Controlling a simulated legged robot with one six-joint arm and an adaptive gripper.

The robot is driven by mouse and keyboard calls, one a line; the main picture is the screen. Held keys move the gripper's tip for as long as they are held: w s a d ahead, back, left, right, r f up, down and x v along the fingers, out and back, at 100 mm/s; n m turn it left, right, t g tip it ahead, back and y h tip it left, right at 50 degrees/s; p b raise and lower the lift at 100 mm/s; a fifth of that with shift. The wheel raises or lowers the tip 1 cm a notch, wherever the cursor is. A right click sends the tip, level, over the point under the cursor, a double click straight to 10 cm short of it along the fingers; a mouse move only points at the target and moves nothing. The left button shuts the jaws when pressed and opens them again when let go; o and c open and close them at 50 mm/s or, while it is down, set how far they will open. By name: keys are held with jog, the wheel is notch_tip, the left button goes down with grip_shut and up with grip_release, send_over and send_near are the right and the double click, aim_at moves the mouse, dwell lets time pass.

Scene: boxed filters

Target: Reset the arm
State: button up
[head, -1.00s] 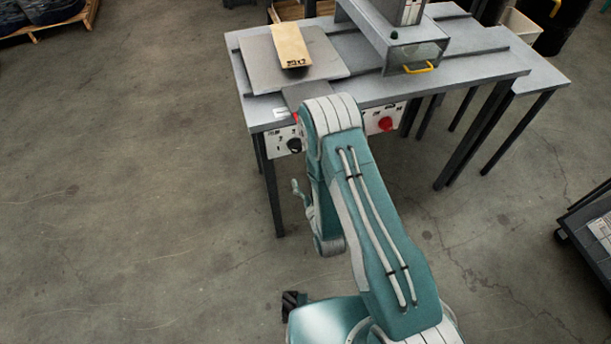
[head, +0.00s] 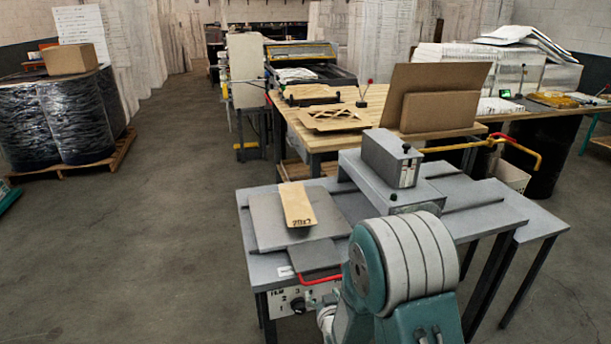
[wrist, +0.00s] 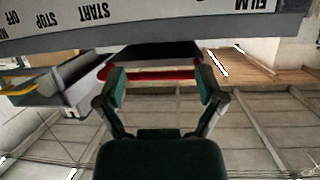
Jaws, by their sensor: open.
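My teal and white arm (head: 404,262) is bent in front of the grey machine table (head: 462,232) in the head view, and its own bulk hides my gripper there. In the wrist view my gripper (wrist: 162,86) is open with nothing held. A red handle (wrist: 150,73) lies across the picture just past the fingertips. I cannot tell whether it touches them. The same red handle (head: 320,280) shows at the machine's front edge in the head view, left of my arm.
A tan boxed filter (head: 297,204) lies on the machine's grey plate (head: 262,225). A control panel (head: 290,301) is on the front edge. A wooden table (head: 377,98) with cardboard stands behind. Wrapped drums (head: 55,122) stand far left.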

jog(key=s+d+r+g+h, duration=0.1)
jog(key=s+d+r+g, duration=0.2)
jog(key=r, duration=0.5)
jog(key=s+d+r+g+h, duration=0.1)
jog(key=s+d+r, duration=0.35)
jog(key=r, duration=0.35)
jog(key=s+d+r+g, duration=0.1)
jog(key=s+r, duration=0.1)
jog(key=s, duration=0.5)
jog(key=s+d+r+m+g, duration=0.1)
jog(key=s+r+g, duration=0.1)
jog(key=s, duration=0.5)
jog(key=s+d+r+g, duration=0.1)
jog(key=s+r, duration=0.2)
jog(key=s, duration=0.5)
jog(key=shift+d+m+g+h, duration=0.3)
jog(key=shift+d+m+h, duration=0.05)
jog(key=shift+m+h, duration=0.05)
